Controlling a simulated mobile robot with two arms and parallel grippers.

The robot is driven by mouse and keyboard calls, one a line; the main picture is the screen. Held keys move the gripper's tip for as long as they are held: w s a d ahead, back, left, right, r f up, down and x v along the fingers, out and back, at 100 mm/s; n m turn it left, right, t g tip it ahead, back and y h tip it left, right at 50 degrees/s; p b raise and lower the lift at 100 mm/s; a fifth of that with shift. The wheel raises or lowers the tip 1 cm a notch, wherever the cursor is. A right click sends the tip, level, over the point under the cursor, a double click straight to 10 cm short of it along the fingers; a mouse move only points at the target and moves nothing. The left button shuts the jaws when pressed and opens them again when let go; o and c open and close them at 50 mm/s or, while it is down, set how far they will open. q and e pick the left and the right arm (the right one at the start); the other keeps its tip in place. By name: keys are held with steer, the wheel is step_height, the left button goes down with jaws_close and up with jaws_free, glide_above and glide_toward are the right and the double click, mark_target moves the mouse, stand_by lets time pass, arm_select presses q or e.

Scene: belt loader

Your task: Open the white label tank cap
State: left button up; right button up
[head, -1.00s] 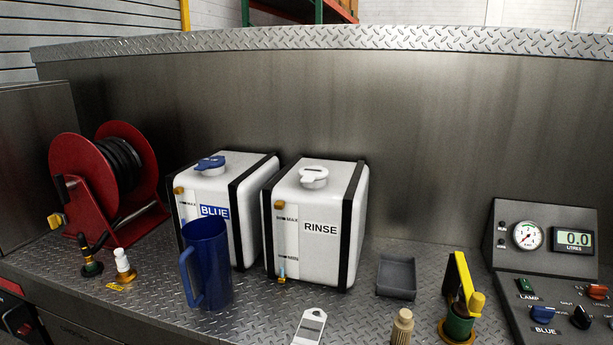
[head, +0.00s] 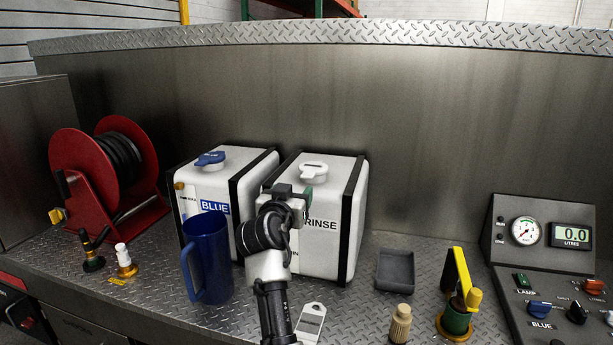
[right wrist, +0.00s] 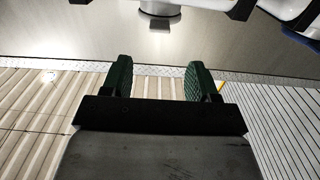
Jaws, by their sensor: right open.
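The white label tank (head: 346,190), marked RINSE, stands upright on the metal deck. Its white cap (head: 313,169) sits on top and looks closed. My right gripper (head: 297,189) is in front of the tank's upper front edge, just below the cap in the picture, and hides part of the front face. In the right wrist view its two green finger pads (right wrist: 158,80) are apart with nothing between them. A pale round part with a grey tab (right wrist: 159,24) shows beyond the fingers; it may be the cap. My left gripper is not in view.
The BLUE tank (head: 240,165) with its blue cap stands close on the left. A blue jug (head: 207,258) is in front of it. A red hose reel (head: 75,175) is far left. A grey tray (head: 395,271), a yellow-handled valve (head: 457,285) and a control panel (head: 545,270) are right.

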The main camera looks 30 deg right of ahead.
mark_target(307, 175)
steer(key=p+x, duration=0.3)
steer(key=x, duration=0.5)
steer(key=shift+w+d+r, duration=0.1)
steer(key=shift+w+d, duration=0.1)
steer(key=shift+d, duration=0.15)
steer(key=shift+x, duration=0.9)
jaws_close()
